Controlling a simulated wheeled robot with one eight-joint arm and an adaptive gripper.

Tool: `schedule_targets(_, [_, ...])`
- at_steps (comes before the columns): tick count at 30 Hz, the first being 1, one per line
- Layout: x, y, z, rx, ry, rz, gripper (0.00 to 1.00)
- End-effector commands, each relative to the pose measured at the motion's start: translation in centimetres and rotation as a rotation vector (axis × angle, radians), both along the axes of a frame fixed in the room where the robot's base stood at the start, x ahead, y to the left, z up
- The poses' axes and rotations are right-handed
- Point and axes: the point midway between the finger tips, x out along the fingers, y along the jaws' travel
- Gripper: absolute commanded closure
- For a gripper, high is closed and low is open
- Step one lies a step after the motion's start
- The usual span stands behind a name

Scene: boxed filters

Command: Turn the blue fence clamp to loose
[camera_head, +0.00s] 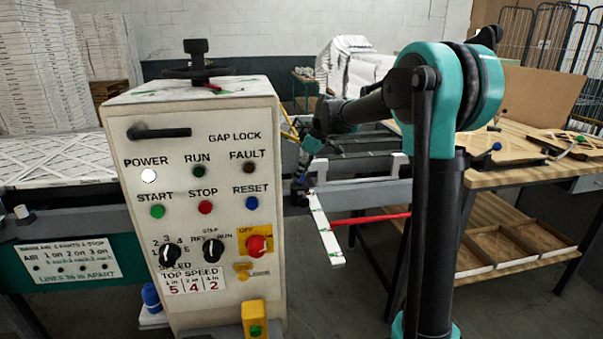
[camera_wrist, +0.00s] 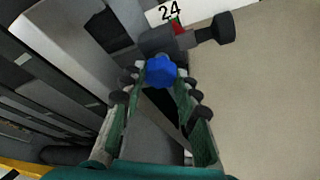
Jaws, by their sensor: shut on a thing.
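The blue fence clamp (camera_wrist: 160,71) is a small lobed blue knob in the middle of the wrist view. My gripper (camera_wrist: 158,78) has its green-sided fingers on both sides of the knob and is shut on it. The knob is at the fingertips, against a dark fitting. In the head view my gripper (camera_head: 300,190) is at the machine's rail, just right of the control cabinet. It is small and dark there, and I cannot make out the clamp clearly.
A dark rod with a black knob (camera_wrist: 222,27) lies just beyond the clamp, near a red pointer and a "2.4" label (camera_wrist: 171,12). The control cabinet (camera_head: 235,130) stands close left of my gripper. A wooden-topped workbench (camera_head: 520,178) stands to the right.

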Motion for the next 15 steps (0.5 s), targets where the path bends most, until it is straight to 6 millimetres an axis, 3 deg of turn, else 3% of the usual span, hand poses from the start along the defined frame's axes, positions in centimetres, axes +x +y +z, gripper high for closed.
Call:
schedule_targets(7, [0.11,-0.04,0.0,0.0,0.0,0.117,0.98])
schedule_targets(15, [0.09,-0.04,0.01,0.0,0.0,0.128,0.98])
